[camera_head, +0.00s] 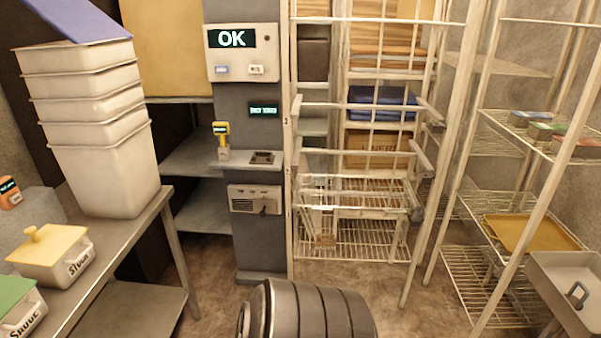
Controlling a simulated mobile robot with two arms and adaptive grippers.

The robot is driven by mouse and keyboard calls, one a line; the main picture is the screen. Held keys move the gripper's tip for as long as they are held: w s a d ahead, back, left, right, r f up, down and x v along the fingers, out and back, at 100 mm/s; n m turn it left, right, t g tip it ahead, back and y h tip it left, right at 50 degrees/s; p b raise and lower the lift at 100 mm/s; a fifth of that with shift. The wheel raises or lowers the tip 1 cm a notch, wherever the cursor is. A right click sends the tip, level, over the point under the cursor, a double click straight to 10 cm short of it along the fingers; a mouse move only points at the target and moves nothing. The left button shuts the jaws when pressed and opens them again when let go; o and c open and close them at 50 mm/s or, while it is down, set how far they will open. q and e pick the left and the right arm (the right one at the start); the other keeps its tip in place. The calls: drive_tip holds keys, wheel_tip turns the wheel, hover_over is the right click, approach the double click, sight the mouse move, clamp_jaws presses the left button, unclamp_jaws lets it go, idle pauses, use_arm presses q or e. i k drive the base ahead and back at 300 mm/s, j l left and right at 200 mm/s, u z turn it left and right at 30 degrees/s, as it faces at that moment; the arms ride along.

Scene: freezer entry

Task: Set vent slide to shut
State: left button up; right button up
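A grey column (247,130) stands at the centre left. Low on it is a pale vent panel (243,191) with dark slots and what looks like a small slide or handle (264,208). The part is too small for me to tell whether the vent is open or shut. Higher up, a pale panel on the column has a display reading "OK" (231,39). Neither of my grippers is in view.
A metal table (152,215) at the left holds stacked white bins (108,175) and lidded tubs. A white wire cage (352,187) stands right of the column. Wire shelves (495,200) and a grey tray (560,275) are at the right. Some floor shows before the column.

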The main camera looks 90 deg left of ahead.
sight(262, 207)
drive_tip(key=u, duration=3.05)
drive_tip(key=i, duration=0.3)
